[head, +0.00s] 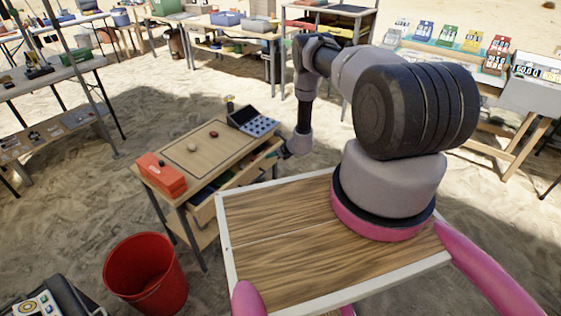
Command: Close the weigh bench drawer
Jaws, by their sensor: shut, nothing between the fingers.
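The weigh bench (180,163) is a small wooden table left of centre. Its drawer (204,212) stands out from the side facing me, below the bench top, with dark contents showing inside. My gripper (281,153) is at the right end of the drawer, near the bench's right corner. It is small in the picture and looks shut and empty. I cannot tell whether it touches the drawer. My own wooden deck hides part of the drawer front.
On the bench top are a red-orange box (161,175), a dark panel with round pale spots (252,121) and small stones. A red bucket (146,275) stands on the sand in front.

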